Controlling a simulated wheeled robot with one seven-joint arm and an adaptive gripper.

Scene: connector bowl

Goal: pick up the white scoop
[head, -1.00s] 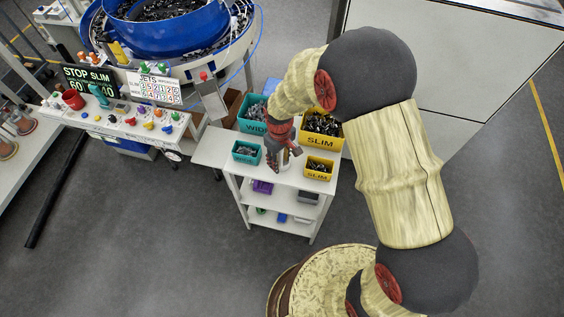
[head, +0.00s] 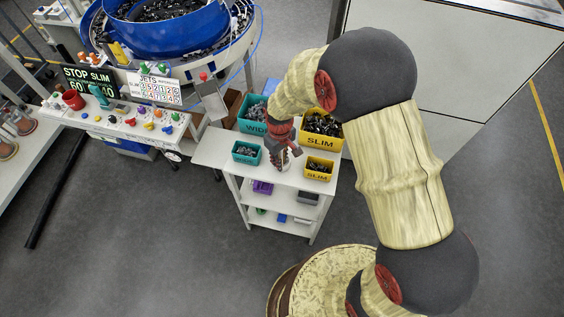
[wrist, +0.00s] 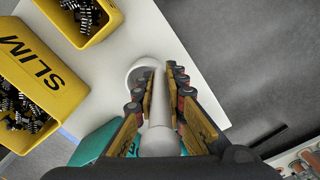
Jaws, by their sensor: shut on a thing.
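The white scoop (wrist: 158,105) shows in the wrist view, with its handle running between my gripper's two fingers and its round bowl end beyond them at the white table top. My gripper (wrist: 160,88) is shut on the scoop's handle. In the head view my gripper (head: 281,160) is low over the white cart's top (head: 215,150), between the small teal bin and the small yellow bin. The scoop is mostly hidden by the gripper there. I cannot tell whether the scoop's bowl end touches the table.
A large teal WIDE bin (head: 252,126) and a large yellow SLIM bin (head: 320,143) stand at the cart's back. A small teal bin (head: 246,153) and a small yellow SLIM bin (head: 319,170) stand nearer the front, holding dark parts. A control panel (head: 125,118) is at left.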

